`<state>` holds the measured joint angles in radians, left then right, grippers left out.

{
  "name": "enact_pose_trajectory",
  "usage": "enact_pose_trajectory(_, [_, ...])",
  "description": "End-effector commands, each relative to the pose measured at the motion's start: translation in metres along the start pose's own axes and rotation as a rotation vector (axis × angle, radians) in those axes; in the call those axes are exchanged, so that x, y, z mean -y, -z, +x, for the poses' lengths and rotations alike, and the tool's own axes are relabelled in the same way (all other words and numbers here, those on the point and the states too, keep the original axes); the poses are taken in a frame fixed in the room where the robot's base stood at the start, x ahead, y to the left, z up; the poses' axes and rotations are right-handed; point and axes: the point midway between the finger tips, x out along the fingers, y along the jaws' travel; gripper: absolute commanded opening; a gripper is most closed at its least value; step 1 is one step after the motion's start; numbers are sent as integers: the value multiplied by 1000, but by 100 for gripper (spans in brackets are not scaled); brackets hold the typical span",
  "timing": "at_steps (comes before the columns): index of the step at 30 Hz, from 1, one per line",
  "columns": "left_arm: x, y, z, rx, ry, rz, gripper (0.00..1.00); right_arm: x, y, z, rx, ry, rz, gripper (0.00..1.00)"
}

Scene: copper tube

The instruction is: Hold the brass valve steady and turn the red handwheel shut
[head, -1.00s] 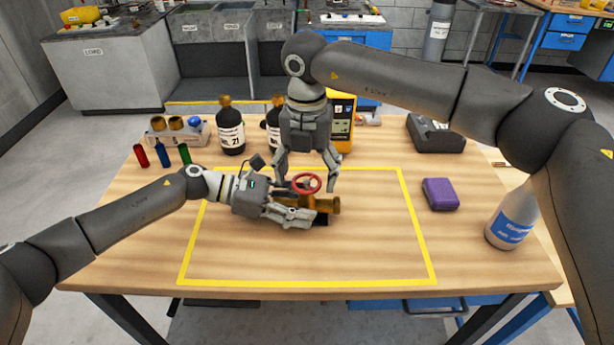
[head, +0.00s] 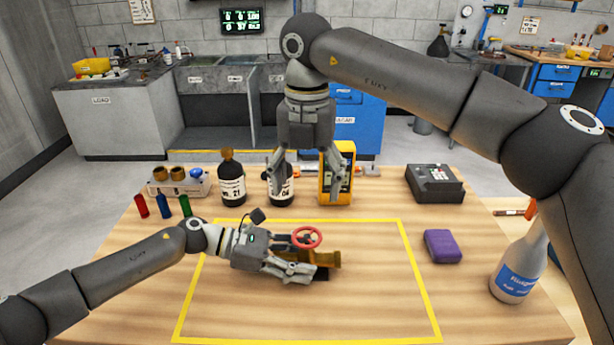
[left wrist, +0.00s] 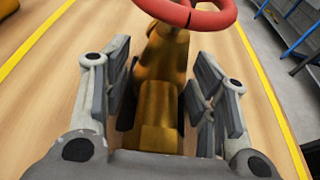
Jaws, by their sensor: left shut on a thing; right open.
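The brass valve (head: 326,258) lies on the wooden table inside the yellow outline. Its red handwheel (head: 307,237) is on top. My left gripper (head: 301,269) is shut on the valve body, coming from the left. In the left wrist view the brass body (left wrist: 159,110) lies between the two finger pads (left wrist: 160,105), with part of the red handwheel (left wrist: 187,14) above it. My right gripper (head: 312,183) points down, open and empty, above and behind the handwheel and apart from it. Part of the valve is hidden behind my left gripper.
Dark bottles (head: 231,178) and a yellow meter (head: 335,177) stand at the back, near my right gripper in the picture. The front of the yellow outline (head: 300,340) is clear.

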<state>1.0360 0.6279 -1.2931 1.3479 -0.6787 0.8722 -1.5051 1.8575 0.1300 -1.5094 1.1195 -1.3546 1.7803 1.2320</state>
Motion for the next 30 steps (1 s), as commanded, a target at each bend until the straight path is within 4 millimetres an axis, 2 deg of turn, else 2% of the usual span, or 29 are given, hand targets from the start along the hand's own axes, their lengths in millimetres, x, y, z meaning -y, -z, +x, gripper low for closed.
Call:
enact_pose_trajectory(1, [1,1,1,-1,4,-2,55,0,0,0,0,0,0,75])
enact_pose_trajectory(7, [1,1,1,0,2,-1,78,0,0,0,0,0,0,75])
enact_pose_trajectory(19, [0,0,-5,0,-1,-1,78,0,0,0,0,0,0,75])
enact_pose_trajectory(23, [-1,1,-24,-1,-4,-2,78,0,0,0,0,0,0,75])
enact_pose_trajectory(30, [-1,1,-76,-1,-3,-2,78,0,0,0,0,0,0,75])
